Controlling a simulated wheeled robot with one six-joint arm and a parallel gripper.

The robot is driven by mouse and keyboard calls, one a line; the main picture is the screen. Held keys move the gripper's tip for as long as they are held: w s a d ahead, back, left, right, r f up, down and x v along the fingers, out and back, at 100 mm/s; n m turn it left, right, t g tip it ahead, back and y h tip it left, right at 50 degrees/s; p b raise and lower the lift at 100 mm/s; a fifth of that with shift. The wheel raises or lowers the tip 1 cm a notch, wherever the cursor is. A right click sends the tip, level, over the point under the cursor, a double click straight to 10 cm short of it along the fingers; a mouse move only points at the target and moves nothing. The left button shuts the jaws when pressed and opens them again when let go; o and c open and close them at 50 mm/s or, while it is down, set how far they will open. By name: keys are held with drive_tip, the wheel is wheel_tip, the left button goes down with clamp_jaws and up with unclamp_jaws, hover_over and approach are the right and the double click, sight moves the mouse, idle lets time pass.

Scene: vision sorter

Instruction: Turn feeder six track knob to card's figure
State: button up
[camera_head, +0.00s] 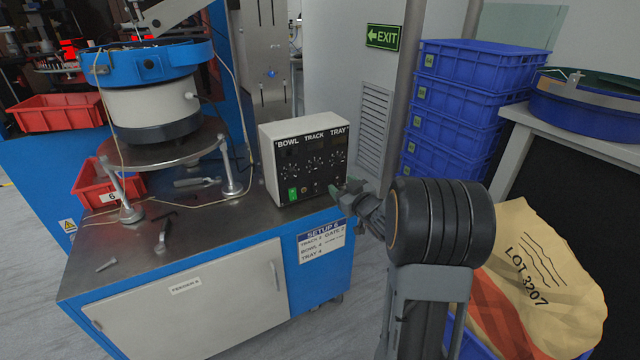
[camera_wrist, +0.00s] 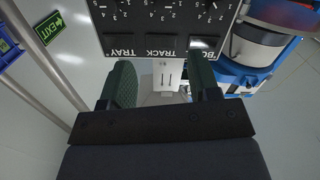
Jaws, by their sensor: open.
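The control box (camera_head: 270,165) stands on the feeder bench, with a black panel labelled BOWL, TRACK and TRAY. The middle track knob (camera_head: 315,163) is small, and its pointer setting is unclear. The setup card (camera_head: 320,242) on the bench front is headed SETUP 6; it has TRACK, BOWL and TRAY lines, but the track figure is too small to read surely. My gripper (camera_head: 346,187) is in front of the box's lower right. In the wrist view, my open gripper (camera_wrist: 163,76) has empty space between its fingers, and the panel (camera_wrist: 175,44) appears upside down beyond them.
A blue bowl feeder (camera_head: 150,65) stands left of the box. A red bin marked 6 (camera_head: 95,187) and loose tools lie on the bench (camera_head: 215,228).

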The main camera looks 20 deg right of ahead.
sight(318, 167)
drive_tip(key=shift+y, duration=0.5)
drive_tip(key=w, duration=0.4)
drive_tip(key=w+a+f, duration=0.1)
drive_tip(key=w, duration=0.4)
drive_tip(key=w+b, duration=0.1)
drive_tip(key=w, duration=0.3)
drive_tip(key=shift+w+a+f, duration=0.15)
drive_tip(key=shift+w+a, duration=0.2)
drive_tip(key=shift+a, duration=0.05)
drive_tip(key=c, duration=0.9)
